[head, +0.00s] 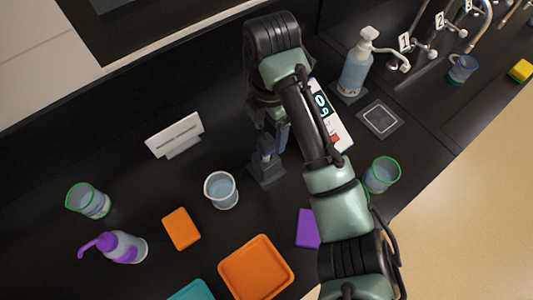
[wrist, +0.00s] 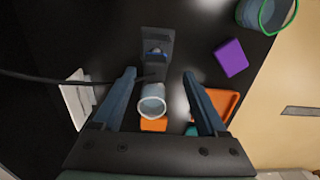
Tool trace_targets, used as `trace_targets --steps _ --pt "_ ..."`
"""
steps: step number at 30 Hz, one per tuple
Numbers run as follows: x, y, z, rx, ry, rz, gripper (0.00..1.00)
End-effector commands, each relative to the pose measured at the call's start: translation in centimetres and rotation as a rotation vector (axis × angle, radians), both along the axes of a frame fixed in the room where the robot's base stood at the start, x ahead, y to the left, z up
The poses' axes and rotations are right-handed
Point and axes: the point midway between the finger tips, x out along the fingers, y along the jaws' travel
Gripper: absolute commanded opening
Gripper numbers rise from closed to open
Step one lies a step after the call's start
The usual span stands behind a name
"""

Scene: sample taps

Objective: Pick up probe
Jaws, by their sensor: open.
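My gripper (wrist: 159,74) is open, its two blue-grey fingers spread apart with nothing held between them. In the wrist view a small dark stand (wrist: 157,36) lies just beyond the fingertips, between them in the picture. A small grey-blue piece at the stand, which looks like the probe (wrist: 154,52), has a black cable running off to the left. In the head view the stand (head: 268,174) is on the dark counter, left of my arm. The probe there is small and hard to make out, and my arm covers much of the gripper.
A clear cup (head: 221,190) stands close to the stand. A meter with a display (head: 322,108) is partly behind my arm. A white sign (head: 175,136), an orange sponge-like block (head: 181,229), an orange tray (head: 256,268) and a green-rimmed beaker (head: 381,175) are around.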

Motion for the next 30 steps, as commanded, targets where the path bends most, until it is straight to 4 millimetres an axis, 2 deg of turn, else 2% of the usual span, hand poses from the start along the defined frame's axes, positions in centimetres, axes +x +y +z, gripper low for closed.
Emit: trace_targets --steps 1,11,19,23,29,30 --pt "-0.1 0.2 -1.6 0.003 0.003 0.0 0.75" --pt "0.0 0.1 -3.9 0.001 -0.001 -0.003 0.75" --pt "0.1 0.6 -7.7 0.0 0.0 -0.003 0.75" --pt "0.1 0.6 -8.5 0.0 -0.003 -0.003 0.75" --pt "0.1 0.6 -8.6 -0.001 -0.004 -0.002 0.75" --pt "0.1 0.6 -8.6 -0.001 -0.004 -0.002 0.68"
